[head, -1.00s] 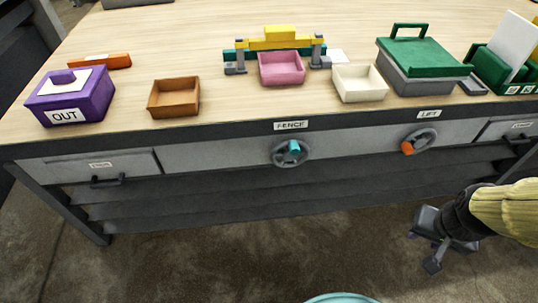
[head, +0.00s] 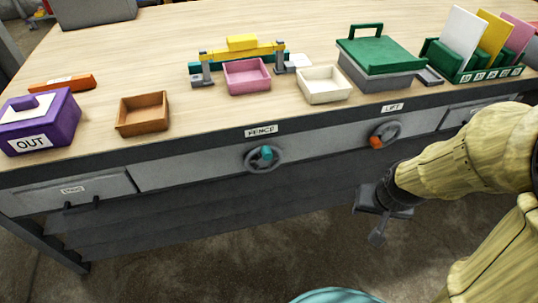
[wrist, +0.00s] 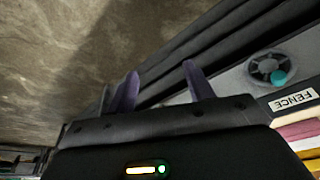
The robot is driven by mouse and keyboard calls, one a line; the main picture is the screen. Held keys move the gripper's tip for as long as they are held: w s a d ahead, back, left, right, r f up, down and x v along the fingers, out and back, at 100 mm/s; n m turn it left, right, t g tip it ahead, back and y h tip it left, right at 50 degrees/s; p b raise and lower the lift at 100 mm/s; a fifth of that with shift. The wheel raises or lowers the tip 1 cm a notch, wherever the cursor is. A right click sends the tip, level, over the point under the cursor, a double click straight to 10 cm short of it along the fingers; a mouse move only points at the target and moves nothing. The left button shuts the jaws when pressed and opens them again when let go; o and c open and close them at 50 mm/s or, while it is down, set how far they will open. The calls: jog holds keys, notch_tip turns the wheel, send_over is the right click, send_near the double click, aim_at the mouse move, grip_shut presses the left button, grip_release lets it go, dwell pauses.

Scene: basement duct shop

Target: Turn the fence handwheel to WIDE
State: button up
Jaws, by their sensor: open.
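The fence handwheel (head: 263,158) is a grey wheel with a teal knob on the bench's front panel, under the FENCE label (head: 262,131). The knob sits near the top of the wheel in the head view. The handwheel also shows at the upper right of the wrist view (wrist: 262,66), beside the FENCE label. My gripper (head: 370,224) is in front of the bench, lower than the handwheel and to its right in the head view, apart from it. Its two fingers (wrist: 160,80) are spread and empty in the wrist view. No WIDE mark is legible.
Trays, a purple OUT box (head: 40,122) and a yellow-topped fixture (head: 242,48) stand on the bench. Floor before the bench is clear.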

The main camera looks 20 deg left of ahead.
jog(key=w+a+f+n+t+p, duration=0.2)
jog(key=w+a+f, duration=0.1)
jog(key=a, duration=0.5)
jog(key=w+a+f+n+t+p, duration=0.1)
jog(key=w+a+f+n+t, duration=0.2)
jog(key=a, duration=0.4)
jog(key=s+a+r+n+t+y+p, duration=0.1)
jog(key=s+a+n+t+y+p, duration=0.1)
jog(key=a, duration=0.8)
jog(key=s+n+t+y, duration=0.1)
jog(key=s+n+t, duration=0.1)
jog(key=n+t, duration=0.1)
jog(key=shift+s+a+r+n+t+y, duration=0.3)
jog(key=shift+s+n+y, duration=0.1)
jog(key=shift+n, duration=0.2)
jog(key=shift+f, duration=0.15)
jog(key=shift+w, duration=0.15)
